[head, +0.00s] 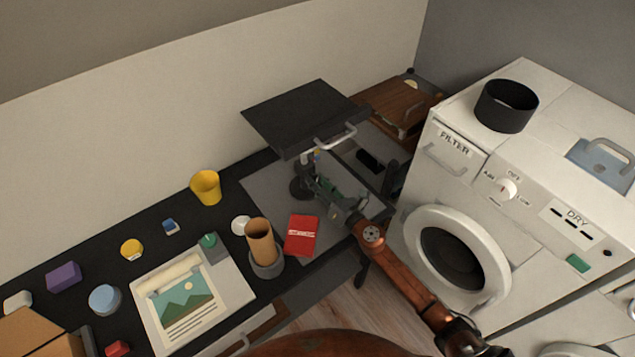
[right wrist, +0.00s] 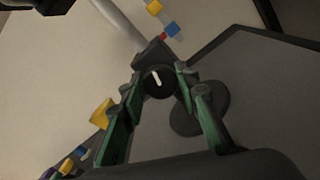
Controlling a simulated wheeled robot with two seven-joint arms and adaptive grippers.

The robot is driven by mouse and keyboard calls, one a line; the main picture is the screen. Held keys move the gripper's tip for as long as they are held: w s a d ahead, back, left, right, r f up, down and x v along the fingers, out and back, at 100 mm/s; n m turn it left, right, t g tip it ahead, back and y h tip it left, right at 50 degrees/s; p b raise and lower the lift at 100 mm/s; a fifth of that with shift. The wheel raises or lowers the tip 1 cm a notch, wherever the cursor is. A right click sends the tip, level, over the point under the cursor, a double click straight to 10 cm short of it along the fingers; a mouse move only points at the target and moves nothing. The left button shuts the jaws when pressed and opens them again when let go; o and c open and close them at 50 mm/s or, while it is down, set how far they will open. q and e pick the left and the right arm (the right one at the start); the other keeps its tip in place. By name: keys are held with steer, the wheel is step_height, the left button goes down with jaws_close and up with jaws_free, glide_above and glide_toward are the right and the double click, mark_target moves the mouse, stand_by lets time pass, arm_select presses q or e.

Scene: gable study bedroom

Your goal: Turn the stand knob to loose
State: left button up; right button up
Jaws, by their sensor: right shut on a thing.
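The stand (head: 305,112) has a dark tilted top, a white bar along its front edge and a short post on the desk. Its knob (right wrist: 158,82) is a small black disc with a white line in the right wrist view, the line close to upright and leaning slightly. My right gripper (head: 316,180) reaches under the stand's top from the right. Its green fingers are shut on the knob, one on each side. In the head view the knob is hidden by the gripper and the stand. My left gripper is not in view.
A white washer (head: 459,177) with a black bowl (head: 506,105) on top is close on the right.

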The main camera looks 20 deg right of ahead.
steer(key=shift+f, duration=0.1)
steer(key=o, duration=1.2)
steer(key=shift+c, duration=0.2)
steer(key=v, duration=1.2)
steer(key=shift+d, duration=0.1)
